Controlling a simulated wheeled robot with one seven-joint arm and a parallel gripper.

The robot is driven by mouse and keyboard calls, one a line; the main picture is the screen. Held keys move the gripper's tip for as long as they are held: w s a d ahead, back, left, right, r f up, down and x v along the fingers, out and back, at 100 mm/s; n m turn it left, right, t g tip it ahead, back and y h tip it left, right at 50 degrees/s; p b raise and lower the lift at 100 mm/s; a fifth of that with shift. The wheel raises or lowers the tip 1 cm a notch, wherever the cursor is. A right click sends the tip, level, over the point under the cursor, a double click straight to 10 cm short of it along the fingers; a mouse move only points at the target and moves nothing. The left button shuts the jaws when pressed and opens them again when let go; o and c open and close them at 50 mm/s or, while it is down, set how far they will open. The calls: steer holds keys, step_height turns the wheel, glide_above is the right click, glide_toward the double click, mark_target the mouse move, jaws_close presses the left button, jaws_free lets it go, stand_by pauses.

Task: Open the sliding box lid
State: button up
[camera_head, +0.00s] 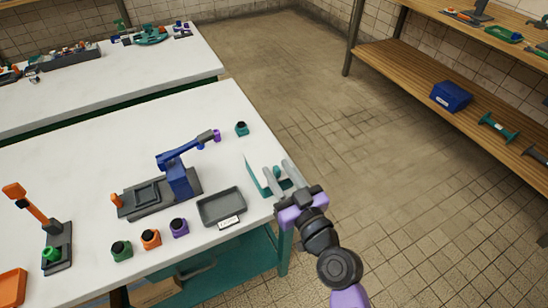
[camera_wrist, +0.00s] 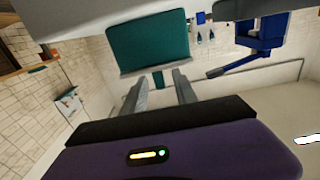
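A teal box (camera_head: 252,173) stands at the right edge of the white table, partly hidden behind my gripper. In the wrist view a flat teal panel (camera_wrist: 148,42) with a pale grey edge is ahead of the fingers; I cannot tell which part is the lid. A small teal tab (camera_wrist: 158,80) lies below that edge, between the fingers in the picture. My gripper (camera_head: 276,168) is open at the box, its fingers (camera_wrist: 159,88) apart with nothing clearly held. Contact with the box cannot be made out.
A dark labelled tray (camera_head: 221,206) is left of the box. A blue jointed device (camera_head: 178,175) stands behind it. Green (camera_head: 121,250), orange (camera_head: 150,239) and purple (camera_head: 179,227) jars line the front; a teal jar (camera_head: 242,129) is at the back. The floor right is clear.

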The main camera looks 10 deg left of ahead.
mark_target(269, 160)
steer(key=shift+p+x, duration=0.3)
steer(key=shift+x, duration=1.75)
steer(key=shift+c, duration=0.4)
jaws_close()
